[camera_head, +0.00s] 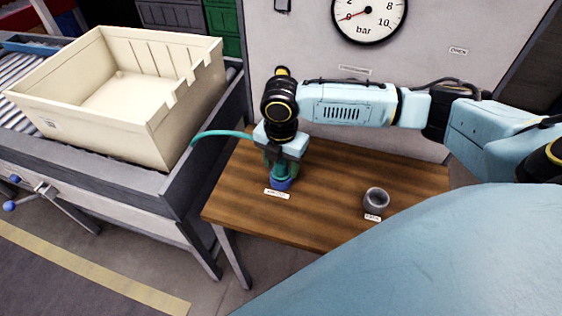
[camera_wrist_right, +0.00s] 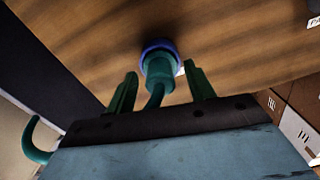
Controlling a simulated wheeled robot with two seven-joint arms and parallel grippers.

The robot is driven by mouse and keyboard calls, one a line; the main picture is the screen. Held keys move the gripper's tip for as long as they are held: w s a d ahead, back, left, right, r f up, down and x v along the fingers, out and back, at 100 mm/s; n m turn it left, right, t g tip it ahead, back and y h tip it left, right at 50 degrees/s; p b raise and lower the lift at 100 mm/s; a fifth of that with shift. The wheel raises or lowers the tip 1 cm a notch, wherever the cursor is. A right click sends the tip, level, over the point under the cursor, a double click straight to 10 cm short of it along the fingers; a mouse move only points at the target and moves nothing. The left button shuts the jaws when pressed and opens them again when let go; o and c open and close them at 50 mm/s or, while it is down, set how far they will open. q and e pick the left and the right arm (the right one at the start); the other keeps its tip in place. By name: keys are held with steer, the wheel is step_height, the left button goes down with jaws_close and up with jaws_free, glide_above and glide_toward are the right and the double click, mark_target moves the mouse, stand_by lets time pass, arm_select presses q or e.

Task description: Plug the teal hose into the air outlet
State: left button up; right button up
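The teal hose (camera_head: 218,134) arcs in from the left to my right gripper (camera_head: 282,166), over the wooden table. Its end (camera_wrist_right: 158,72) stands in a blue ring-shaped fitting (camera_head: 281,184) on the tabletop; the blue rim (camera_wrist_right: 158,45) also shows in the right wrist view. A small label lies in front of it, too small to read surely, so I take the fitting to be the air outlet. My right gripper's green fingers are open, one on each side of the hose end, with gaps visible in the right wrist view. My left gripper is not in view.
A grey cup-like holder (camera_head: 375,200) with a label stands at the table's right, empty. A cream crate (camera_head: 130,128) sits on the conveyor at left. The table (camera_head: 330,220) is otherwise clear.

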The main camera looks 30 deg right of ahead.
mark_target(281, 162)
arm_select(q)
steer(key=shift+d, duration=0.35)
arm_select(e)
steer(key=shift+r, duration=0.35)
arm_select(q)
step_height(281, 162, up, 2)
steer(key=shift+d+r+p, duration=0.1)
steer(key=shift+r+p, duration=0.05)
steer(key=shift+p, duration=1)
arm_select(e)
step_height(281, 162, up, 13)
steer(key=shift+f, duration=0.15)
steer(key=shift+a+f, duration=0.1)
